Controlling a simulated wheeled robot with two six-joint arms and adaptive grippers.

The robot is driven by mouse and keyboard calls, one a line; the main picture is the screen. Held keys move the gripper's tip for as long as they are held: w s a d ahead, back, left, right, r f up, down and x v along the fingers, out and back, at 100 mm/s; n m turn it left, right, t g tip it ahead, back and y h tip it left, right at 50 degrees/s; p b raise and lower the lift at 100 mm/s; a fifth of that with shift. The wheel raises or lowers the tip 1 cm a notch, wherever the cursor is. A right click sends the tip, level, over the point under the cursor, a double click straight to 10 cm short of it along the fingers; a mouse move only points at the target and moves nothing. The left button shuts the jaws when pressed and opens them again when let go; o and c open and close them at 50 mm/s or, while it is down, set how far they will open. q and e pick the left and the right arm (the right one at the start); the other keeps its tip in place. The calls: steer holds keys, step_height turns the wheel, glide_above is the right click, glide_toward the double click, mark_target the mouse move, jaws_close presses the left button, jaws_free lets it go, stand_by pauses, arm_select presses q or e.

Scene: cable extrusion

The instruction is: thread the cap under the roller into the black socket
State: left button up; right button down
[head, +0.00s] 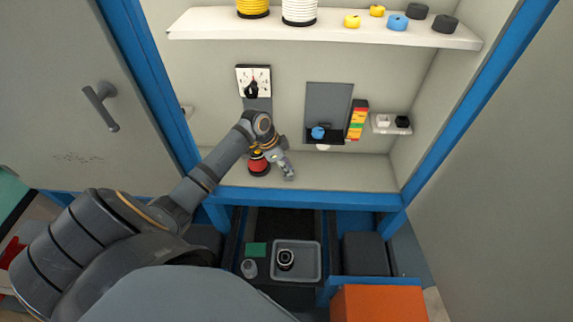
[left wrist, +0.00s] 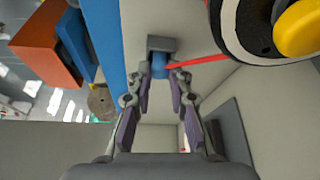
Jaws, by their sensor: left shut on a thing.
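My left gripper (head: 287,170) is low in the cabinet, just right of the red cable spool (head: 258,164). In the left wrist view its two fingers (left wrist: 159,76) are closed on a small blue cap (left wrist: 158,68), with a dark grey block (left wrist: 162,44) at its far end. A red cable (left wrist: 195,63) runs from the cap to the spool with the yellow knob (left wrist: 300,28). A blue roller-like part (head: 318,132) sits on a black ledge (head: 328,139) in front of the grey panel. I cannot tell which part is the black socket. My right gripper is out of view.
A white shelf (head: 385,45) above holds spools and small coloured caps. A dial (head: 253,80) is on the back wall. A coloured block stack (head: 357,118) and a small white shelf (head: 390,127) stand right of the panel. The cabinet floor (head: 340,172) right of my gripper is clear.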

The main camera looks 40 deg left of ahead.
arm_select(q)
steer(key=shift+f, duration=0.15)
steer(key=o, duration=0.9)
steer(key=v, duration=1.2)
steer(key=o, duration=1.1)
steer(key=shift+c, duration=0.2)
